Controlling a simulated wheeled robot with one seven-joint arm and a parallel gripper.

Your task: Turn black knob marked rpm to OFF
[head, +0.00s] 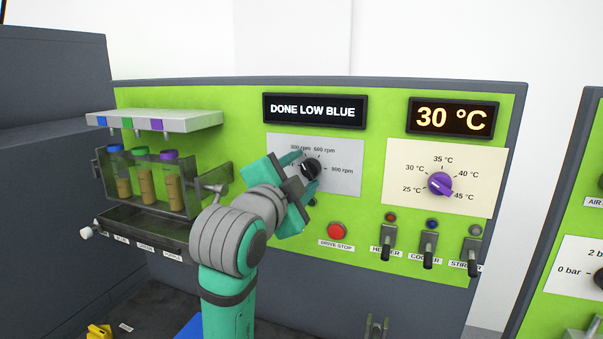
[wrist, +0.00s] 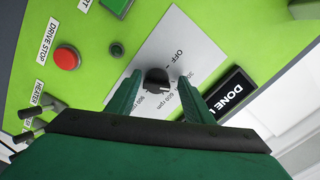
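The black rpm knob (head: 311,168) sits on a pale grey dial plate (head: 346,180) on the green panel, with 300, 600 and 900 rpm labels visible. In the wrist view the knob (wrist: 157,78) is between the two fingertips of my gripper (wrist: 159,76), with a gap on each side. My gripper (head: 290,178) is open at the plate. The OFF label (wrist: 180,54) shows in the wrist view; in the head view my gripper covers that side.
The red DRIVE STOP button (head: 336,231) is below the plate. A purple temperature knob (head: 439,184) and switches (head: 428,246) are to the right. A rack of tubes (head: 146,186) stands out on the left. The display reads DONE LOW BLUE (head: 314,110).

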